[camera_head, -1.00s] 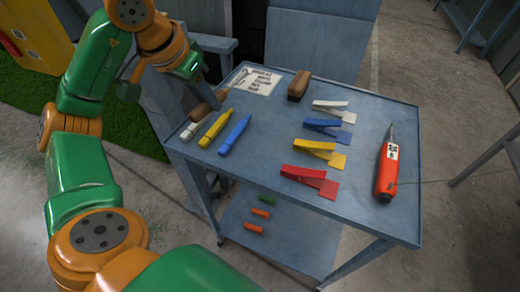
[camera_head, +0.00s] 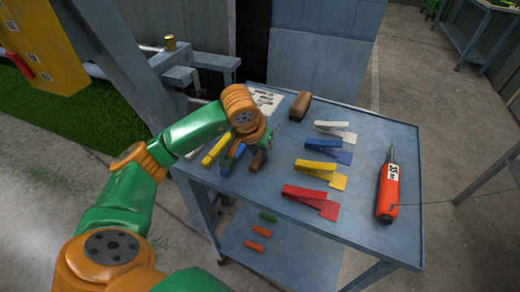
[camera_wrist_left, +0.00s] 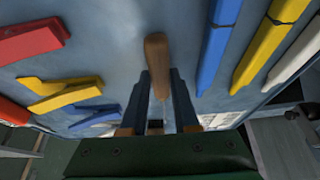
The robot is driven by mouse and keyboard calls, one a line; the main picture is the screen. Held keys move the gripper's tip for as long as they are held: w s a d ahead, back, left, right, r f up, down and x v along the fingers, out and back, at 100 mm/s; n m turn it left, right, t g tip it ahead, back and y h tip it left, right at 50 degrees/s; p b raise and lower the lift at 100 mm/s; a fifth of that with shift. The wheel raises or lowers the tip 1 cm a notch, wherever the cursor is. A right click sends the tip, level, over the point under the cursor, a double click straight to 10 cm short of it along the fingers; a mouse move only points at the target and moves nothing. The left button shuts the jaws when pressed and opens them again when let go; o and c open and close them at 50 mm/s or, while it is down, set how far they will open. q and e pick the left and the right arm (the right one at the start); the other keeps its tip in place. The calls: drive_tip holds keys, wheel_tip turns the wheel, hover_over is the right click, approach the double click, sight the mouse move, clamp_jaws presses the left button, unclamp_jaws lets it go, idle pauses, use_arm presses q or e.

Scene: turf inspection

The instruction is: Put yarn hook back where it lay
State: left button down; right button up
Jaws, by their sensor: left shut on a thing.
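The yarn hook (camera_head: 258,161) shows as a brown wooden handle over the table, just right of the blue marker. My left gripper (camera_head: 264,142) is shut on it. In the left wrist view the wooden handle (camera_wrist_left: 156,52) sticks out between the two fingers (camera_wrist_left: 162,82). I cannot tell whether the handle touches the table top. My right gripper is not in view.
On the blue-grey table (camera_head: 282,215) lie blue (camera_head: 232,160), yellow (camera_head: 214,150) and white markers, several coloured clips (camera_head: 318,169), a brown block (camera_head: 299,106), a printed card (camera_head: 266,99) and a red-orange tool (camera_head: 387,188). The table is bare between the markers and clips.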

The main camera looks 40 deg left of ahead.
use_arm(q)
drive_tip(key=shift+f, duration=0.3)
drive_tip(key=c, duration=0.7)
unclamp_jaws()
drive_tip(key=shift+o, duration=0.2)
drive_tip(key=shift+r, duration=0.35)
drive_tip(key=shift+s+r, duration=0.15)
drive_tip(key=shift+r, duration=0.2)
drive_tip(key=p+v, duration=0.1)
drive_tip(key=v, duration=1)
